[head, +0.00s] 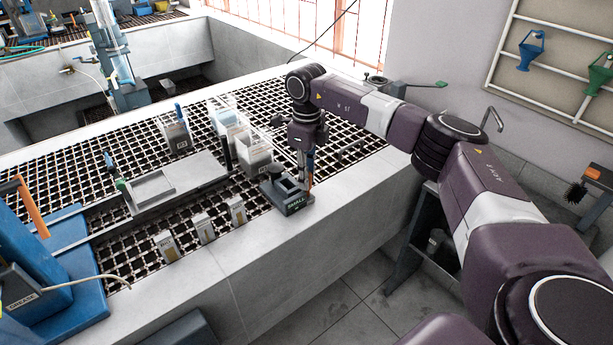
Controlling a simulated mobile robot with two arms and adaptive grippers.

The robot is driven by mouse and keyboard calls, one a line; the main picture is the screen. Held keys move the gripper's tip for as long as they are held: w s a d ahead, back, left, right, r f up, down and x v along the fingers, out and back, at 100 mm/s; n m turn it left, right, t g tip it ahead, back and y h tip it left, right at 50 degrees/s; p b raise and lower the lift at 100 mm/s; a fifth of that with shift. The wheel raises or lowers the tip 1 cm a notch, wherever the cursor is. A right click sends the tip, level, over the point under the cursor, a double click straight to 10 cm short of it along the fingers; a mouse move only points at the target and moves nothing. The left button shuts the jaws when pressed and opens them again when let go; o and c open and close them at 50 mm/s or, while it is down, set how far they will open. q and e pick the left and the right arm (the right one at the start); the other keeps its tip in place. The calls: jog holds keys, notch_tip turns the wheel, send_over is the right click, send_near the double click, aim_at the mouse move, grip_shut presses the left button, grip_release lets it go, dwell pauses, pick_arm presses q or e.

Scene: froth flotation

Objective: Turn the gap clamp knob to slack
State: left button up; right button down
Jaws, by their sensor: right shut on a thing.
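My right gripper (304,168) points down over the near edge of the grated bench. It is shut on a small upright thing with blue and brown parts (310,161), mostly hidden by the fingers. This thing stands at the back right of a dark box marked SMALL (288,198); I cannot tell whether the two touch. I cannot make out for sure which part is the gap clamp knob. A grey tray-like device (155,187) with a small green part at its left end lies on the grating, well left of the gripper. My left gripper is not in view.
White containers (252,152) stand just left of the gripper. Several small labelled boxes (204,228) line the near edge of the grating. A blue machine (40,255) with an orange handle stands at the left. Grating is bare at the back right.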

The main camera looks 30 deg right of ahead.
jog(key=shift+w+r, duration=0.1)
jog(key=shift+r, duration=0.05)
jog(key=c, duration=1.8)
grip_release()
jog(key=shift+o, duration=0.2)
notch_tip(320, 180, up, 12)
